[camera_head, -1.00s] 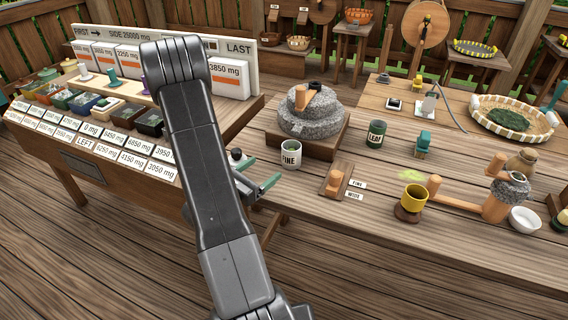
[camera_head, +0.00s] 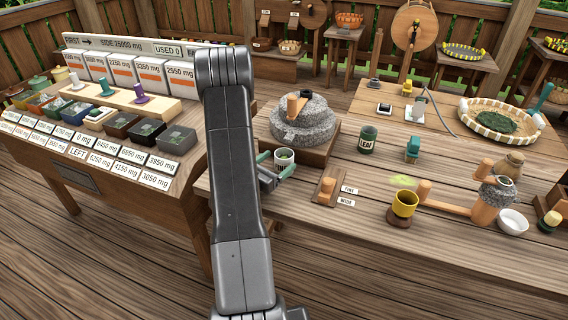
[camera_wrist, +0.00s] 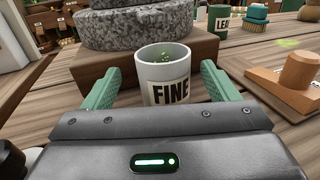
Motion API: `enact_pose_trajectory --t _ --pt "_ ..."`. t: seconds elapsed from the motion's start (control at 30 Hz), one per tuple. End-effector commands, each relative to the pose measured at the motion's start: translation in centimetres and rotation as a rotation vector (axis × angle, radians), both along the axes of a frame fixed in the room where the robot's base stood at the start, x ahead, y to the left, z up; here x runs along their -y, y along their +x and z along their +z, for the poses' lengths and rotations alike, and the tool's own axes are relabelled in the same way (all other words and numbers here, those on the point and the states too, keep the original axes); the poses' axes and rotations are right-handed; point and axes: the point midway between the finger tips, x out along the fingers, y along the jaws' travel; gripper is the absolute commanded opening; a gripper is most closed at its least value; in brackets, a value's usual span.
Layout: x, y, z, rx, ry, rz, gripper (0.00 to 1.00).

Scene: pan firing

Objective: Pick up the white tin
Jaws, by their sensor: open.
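The white tin (camera_wrist: 165,72), labelled FINE, stands upright on the table with green bits inside it. In the head view the tin (camera_head: 284,158) is beside the stone mill's wooden base, partly hidden by my gripper. My gripper (camera_wrist: 165,88) is open, with one green finger on each side of the tin in the wrist view. A gap shows between the tin and each finger. In the head view my gripper (camera_head: 274,168) is low at the table's left part.
The stone mill (camera_head: 303,122) on its wooden base (camera_wrist: 90,75) is close behind the tin. A green LEAF tin (camera_head: 367,140) stands farther back. The table's front edge is close by.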

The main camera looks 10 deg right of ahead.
Motion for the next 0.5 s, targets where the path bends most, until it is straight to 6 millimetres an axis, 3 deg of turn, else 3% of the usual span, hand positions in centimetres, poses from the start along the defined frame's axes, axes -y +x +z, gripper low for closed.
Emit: enact_pose_trajectory --t 0.2,0.5 --pt "2.6 1.5 0.2 0.001 -0.001 -0.003 0.81" --pt "3.1 2.0 0.0 0.000 0.000 0.000 0.81"
